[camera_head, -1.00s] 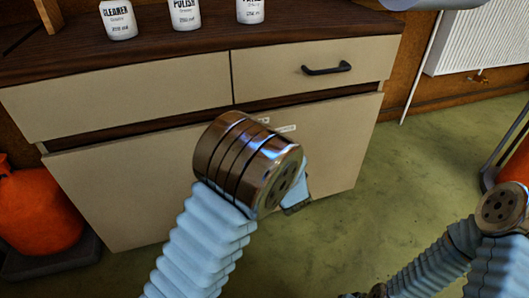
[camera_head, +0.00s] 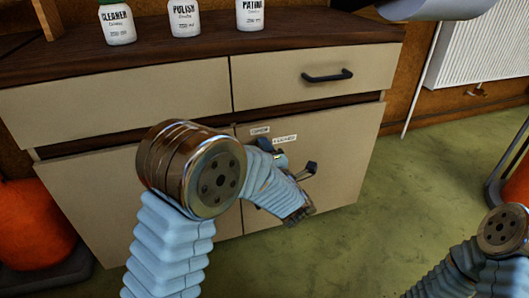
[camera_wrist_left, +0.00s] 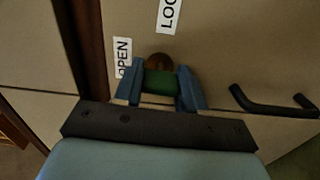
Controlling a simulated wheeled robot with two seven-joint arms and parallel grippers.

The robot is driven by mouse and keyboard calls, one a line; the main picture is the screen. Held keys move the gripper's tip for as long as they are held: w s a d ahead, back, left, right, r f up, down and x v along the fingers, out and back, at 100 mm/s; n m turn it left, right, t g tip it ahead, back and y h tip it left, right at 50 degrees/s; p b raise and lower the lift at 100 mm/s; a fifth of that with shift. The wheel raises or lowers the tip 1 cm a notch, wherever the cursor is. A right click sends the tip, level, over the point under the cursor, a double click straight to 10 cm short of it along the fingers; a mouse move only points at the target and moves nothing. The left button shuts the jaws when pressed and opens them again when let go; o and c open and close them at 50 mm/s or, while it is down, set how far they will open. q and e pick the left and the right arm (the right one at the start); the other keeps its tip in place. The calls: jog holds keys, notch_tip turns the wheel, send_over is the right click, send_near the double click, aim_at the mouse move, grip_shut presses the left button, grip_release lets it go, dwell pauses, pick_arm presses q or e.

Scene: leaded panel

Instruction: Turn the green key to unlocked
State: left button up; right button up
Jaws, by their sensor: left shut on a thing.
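The green key (camera_wrist_left: 160,82) sits between the two blue fingers of my left gripper (camera_wrist_left: 161,71) in the left wrist view. The gripper is shut on it. A round brown lock (camera_wrist_left: 159,60) shows just beyond the key, on the cabinet door. A label reading OPEN (camera_wrist_left: 123,58) is left of the lock, and a partly cut-off label starting LOC (camera_wrist_left: 168,14) is above it. In the head view my left gripper (camera_head: 281,160) is at the right door, just below the labels; the key cannot be made out there. My right gripper is out of view.
A dark door handle (camera_wrist_left: 270,104) is close to the right of my left gripper. The drawer above has a dark handle (camera_head: 327,75). White bottles (camera_head: 185,19) stand on the cabinet top (camera_head: 310,30). An orange object (camera_head: 32,225) is at left.

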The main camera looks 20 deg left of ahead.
pick_arm(q)
jog(key=shift+n, duration=0.3)
jog(key=o, duration=1.1)
jog(key=shift+c, duration=0.2)
jog(key=v, duration=1.3)
jog(key=shift+s+d+p, duration=0.25)
jog(key=shift+s+p, duration=0.1)
jog(key=shift+p, duration=0.1)
jog(key=shift+w+f, duration=0.1)
jog(key=shift+f, duration=0.05)
